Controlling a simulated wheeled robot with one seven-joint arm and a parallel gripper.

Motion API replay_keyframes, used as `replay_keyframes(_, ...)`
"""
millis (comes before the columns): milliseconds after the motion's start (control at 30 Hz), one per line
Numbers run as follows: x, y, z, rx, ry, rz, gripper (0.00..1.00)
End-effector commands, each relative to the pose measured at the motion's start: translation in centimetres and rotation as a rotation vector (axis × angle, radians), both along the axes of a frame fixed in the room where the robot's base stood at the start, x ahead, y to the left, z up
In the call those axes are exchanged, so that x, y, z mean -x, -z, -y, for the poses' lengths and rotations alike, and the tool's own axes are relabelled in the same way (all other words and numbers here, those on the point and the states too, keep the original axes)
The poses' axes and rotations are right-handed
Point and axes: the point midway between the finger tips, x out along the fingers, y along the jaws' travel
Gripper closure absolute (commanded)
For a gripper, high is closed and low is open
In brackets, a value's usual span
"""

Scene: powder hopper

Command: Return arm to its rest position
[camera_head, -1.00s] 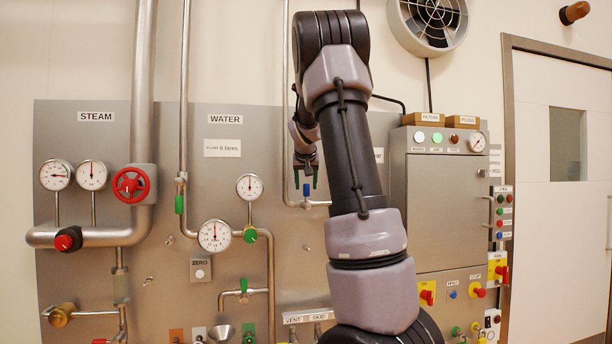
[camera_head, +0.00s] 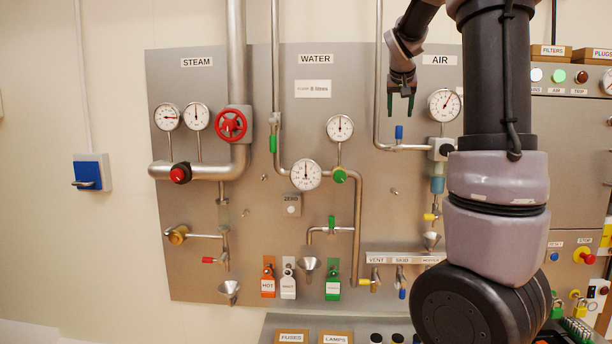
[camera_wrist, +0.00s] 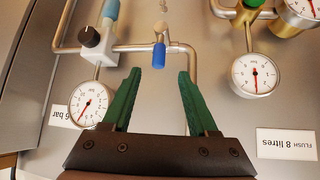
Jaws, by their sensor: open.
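My gripper (camera_head: 401,103) hangs in front of the steel panel (camera_head: 255,260), near the AIR label. Its green fingers point down. In the wrist view the two green fingers of my gripper (camera_wrist: 158,92) stand apart with nothing held between them. A blue valve handle (camera_wrist: 159,55) shows beyond the gap between the fingertips. I cannot tell how far it is from them. My upper arm and elbow fill the right of the head view and hide part of the panel.
The air gauge (camera_head: 444,105) and the blue handle (camera_head: 399,132) on its pipe are close to my gripper. The red steam wheel (camera_head: 231,124) and the water gauge (camera_head: 306,175) are farther left. A grey cabinet (camera_head: 570,140) stands at right. The wall left of the panel is mostly bare.

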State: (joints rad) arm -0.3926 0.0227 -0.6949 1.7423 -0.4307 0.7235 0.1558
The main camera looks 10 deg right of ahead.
Motion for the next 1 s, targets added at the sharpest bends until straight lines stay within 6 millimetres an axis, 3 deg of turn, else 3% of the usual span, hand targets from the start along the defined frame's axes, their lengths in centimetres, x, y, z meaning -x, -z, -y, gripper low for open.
replay_keyframes(167,3.0,0.9,-1.9,-0.095,-0.023,-0.002,0.41)
replay_keyframes(267,6.9,1.9,-5.1,-0.202,-0.063,-0.007,0.41)
replay_keyframes(500,19.0,4.7,-15.5,-0.396,-0.196,-0.034,0.41)
replay_keyframes(700,27.1,8.1,-21.6,-0.441,-0.265,-0.068,0.41)
replay_keyframes(833,29.8,9.9,-23.4,-0.445,-0.280,-0.084,0.41)
replay_keyframes(1000,30.7,10.6,-24.0,-0.445,-0.285,-0.091,0.41)
